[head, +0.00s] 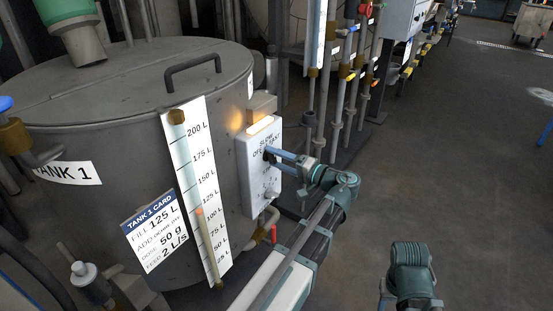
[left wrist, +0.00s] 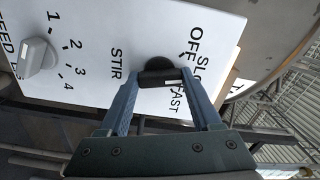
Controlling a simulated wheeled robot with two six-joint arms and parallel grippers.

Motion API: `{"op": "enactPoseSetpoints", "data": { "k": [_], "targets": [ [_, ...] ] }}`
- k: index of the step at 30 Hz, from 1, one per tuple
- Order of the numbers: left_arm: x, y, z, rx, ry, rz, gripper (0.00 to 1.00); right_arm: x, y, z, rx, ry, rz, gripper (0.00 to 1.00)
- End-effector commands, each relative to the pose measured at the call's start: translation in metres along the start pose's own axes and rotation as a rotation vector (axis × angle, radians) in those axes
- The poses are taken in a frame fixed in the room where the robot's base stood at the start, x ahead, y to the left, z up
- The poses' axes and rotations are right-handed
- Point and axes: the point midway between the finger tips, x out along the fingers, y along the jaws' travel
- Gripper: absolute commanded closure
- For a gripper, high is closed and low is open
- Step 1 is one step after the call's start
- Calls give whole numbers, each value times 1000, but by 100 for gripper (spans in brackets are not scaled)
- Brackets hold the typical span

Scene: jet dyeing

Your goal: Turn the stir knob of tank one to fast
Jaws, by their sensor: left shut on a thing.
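Tank one (head: 110,140) stands at the left in the head view, with a white control panel (head: 247,180) on its side. The stir knob (left wrist: 158,66) is black and round with a grip bar, beside the printed words OFF, SLOW and FAST in the left wrist view. My left gripper (left wrist: 158,78) is shut on the knob's bar, one blue finger at each end. In the head view my left gripper (head: 272,155) reaches the panel from the right and largely hides the knob. I cannot tell exactly which word the knob points to.
A grey numbered knob (left wrist: 36,57) sits beside the stir knob on the panel. A level scale (head: 197,165) and tank card (head: 155,232) are on the tank's front. Pipes with valves (head: 345,75) stand behind.

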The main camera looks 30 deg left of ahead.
Motion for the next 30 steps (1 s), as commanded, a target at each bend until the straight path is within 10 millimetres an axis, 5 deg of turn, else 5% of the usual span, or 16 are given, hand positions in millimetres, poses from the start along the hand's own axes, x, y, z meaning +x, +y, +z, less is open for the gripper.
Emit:
{"op": "enactPoseSetpoints", "data": {
  "k": [30],
  "targets": [
    [-1,1,0,927,1,2,91,0,0,0,0,0,0,50]
  ]
}}
